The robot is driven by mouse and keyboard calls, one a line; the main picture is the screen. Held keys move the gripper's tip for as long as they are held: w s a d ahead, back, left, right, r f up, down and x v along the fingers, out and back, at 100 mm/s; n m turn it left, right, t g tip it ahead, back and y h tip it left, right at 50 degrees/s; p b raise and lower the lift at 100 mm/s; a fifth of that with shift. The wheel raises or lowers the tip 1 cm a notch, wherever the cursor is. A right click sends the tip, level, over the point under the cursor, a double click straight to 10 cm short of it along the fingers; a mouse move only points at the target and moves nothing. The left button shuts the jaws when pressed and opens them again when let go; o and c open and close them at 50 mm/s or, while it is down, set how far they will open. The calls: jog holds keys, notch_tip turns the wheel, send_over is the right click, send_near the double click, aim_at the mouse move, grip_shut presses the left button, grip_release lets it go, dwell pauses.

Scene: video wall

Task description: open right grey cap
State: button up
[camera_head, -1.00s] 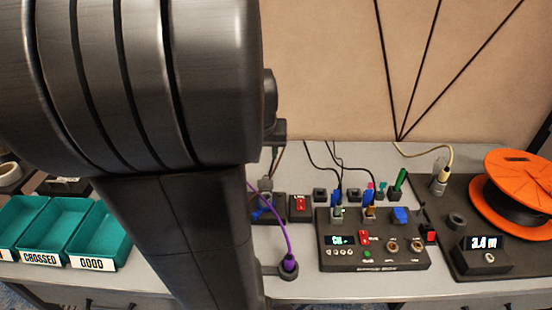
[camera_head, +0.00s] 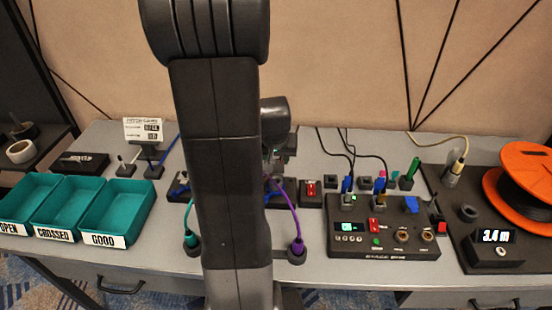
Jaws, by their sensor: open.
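My upright arm covers the middle of the view. My gripper (camera_head: 284,150) is partly visible just right of the arm, above the back of the table. It is open, but its fingertips are mostly hidden. Below it, a dark fixture with blue parts (camera_head: 287,192) shows only its right end. Another part of a dark fixture (camera_head: 180,187) shows left of the arm. I cannot make out the right grey cap; the area around it is hidden behind my arm and gripper. A purple cable (camera_head: 292,210) runs from the right fixture part to a holder in front.
Teal trays (camera_head: 118,212) stand at the left. A black tester box (camera_head: 384,240) with plugs and cables stands right of the arm. An orange spool (camera_head: 520,180) and a length display (camera_head: 495,237) are far right. A teal-cable plug holder (camera_head: 192,245) stands left of the arm.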

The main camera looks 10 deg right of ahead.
jog(key=shift+w+f, duration=0.1)
jog(key=shift+f, duration=0.2)
jog(key=shift+c, duration=0.2)
grip_shut()
jog(key=g+p, duration=0.1)
jog(key=p, duration=0.2)
jog(key=shift+w+d+r, duration=0.15)
jog(key=shift+w+r, duration=0.25)
jog(key=shift+w+d+r+g+y+p, duration=0.1)
jog(key=shift+w+g+y+p, duration=0.3)
jog(key=shift+p, duration=0.75)
jog(key=w+g+p, duration=0.1)
jog(key=g+p, duration=0.1)
jog(key=p, duration=0.1)
jog(key=shift+w+d, duration=0.25)
jog(key=shift+w, duration=0.15)
jog(key=shift+w+d+f+g+y+p, duration=0.15)
jog(key=shift+w+f+g+y+p, duration=0.3)
jog(key=shift+g+p, duration=0.55)
jog(key=shift+w, duration=0.1)
